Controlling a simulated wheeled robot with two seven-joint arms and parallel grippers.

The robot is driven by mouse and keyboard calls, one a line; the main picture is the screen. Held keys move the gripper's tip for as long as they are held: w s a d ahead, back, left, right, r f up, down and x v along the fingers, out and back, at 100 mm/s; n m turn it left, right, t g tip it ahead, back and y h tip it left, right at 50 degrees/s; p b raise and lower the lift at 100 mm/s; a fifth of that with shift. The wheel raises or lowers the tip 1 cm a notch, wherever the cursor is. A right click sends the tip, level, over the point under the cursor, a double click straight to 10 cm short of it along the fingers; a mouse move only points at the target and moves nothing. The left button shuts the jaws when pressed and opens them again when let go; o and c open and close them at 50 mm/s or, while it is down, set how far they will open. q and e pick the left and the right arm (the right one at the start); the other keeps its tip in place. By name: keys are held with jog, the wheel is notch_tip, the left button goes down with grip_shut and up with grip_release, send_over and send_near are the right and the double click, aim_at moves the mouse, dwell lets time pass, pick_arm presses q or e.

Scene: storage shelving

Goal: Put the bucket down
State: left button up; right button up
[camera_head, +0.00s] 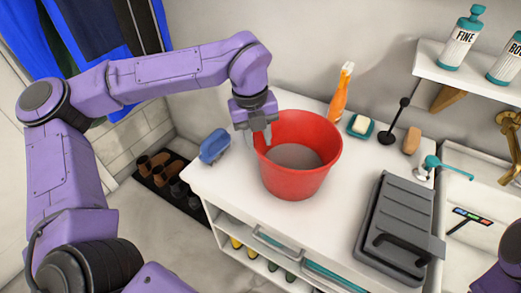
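A red bucket (298,183) is upright over the white counter top, left of its middle. Its inside looks grey at the bottom. I cannot tell for sure whether its base touches the counter. My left gripper (259,138) points down at the bucket's left rim, one finger outside the wall and one inside. It appears shut on the rim. My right gripper is out of view; only a purple part of my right arm shows at the lower right corner.
On the white counter (235,184), a blue object (214,146) stands left of the bucket. Behind it are an orange spray bottle (339,98), a soap dish (360,127) and a black-handled tool (387,136). A grey case (397,222) lies to the right, beside the sink (462,190).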

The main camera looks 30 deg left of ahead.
pick_arm(q)
notch_tip(320, 180, up, 6)
jog(key=shift+s+a, duration=0.25)
dwell(0.4)
